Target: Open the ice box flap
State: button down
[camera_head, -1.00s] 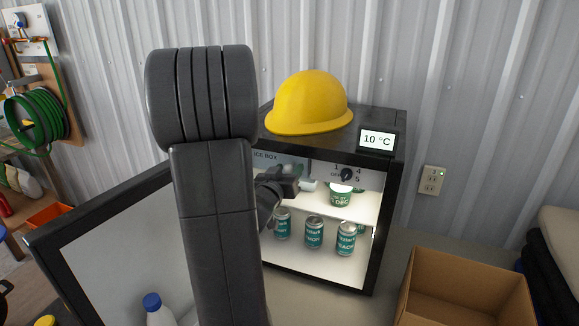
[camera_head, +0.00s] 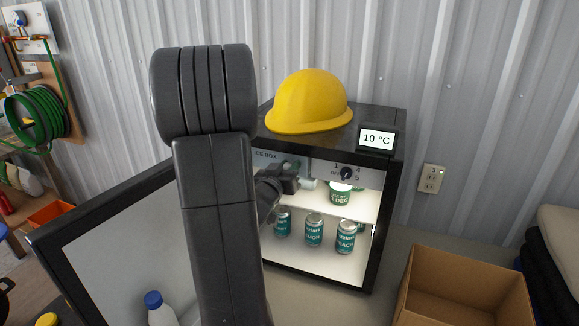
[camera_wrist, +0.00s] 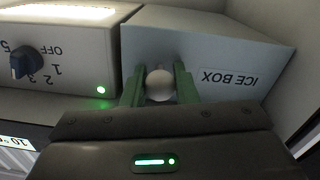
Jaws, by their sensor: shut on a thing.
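The ice box flap (camera_wrist: 190,45) is a pale grey panel with an upside-down "ICE BOX" label in the wrist view. A round white knob (camera_wrist: 159,85) stands on it. My gripper (camera_wrist: 160,88) is shut on this knob, with one green finger on each side. In the head view my gripper (camera_head: 294,185) reaches into the upper part of the open fridge (camera_head: 385,200). The flap (camera_head: 266,156) is mostly hidden there behind my arm. How far the flap is tilted is hard to tell.
The control dial (camera_head: 346,173) is right of the flap. Several cans (camera_head: 314,232) stand below, and a tub (camera_head: 340,194) sits on the shelf. The fridge door (camera_head: 60,240) hangs open at left. A yellow helmet (camera_head: 310,100) and temperature display (camera_head: 377,139) are on top. A cardboard box (camera_head: 465,295) is at right.

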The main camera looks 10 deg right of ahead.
jog(key=shift+s+a+m+g+h+p, duration=0.5)
jog(key=shift+a+m+g+h, duration=0.15)
jog(key=shift+a+g+h, duration=0.15)
jog(key=shift+s+a+m+g+h+p, duration=0.45)
jog(key=shift+a+m+g+h, duration=0.2)
jog(key=shift+a+m+g, duration=0.1)
jog(key=shift+s+a+m+g+h+p, duration=0.5)
jog(key=shift+a+m+g+h, duration=0.1)
jog(key=shift+a+g+h, duration=0.2)
jog(key=c, duration=1.1)
grip_release()
jog(key=shift+c, duration=0.2)
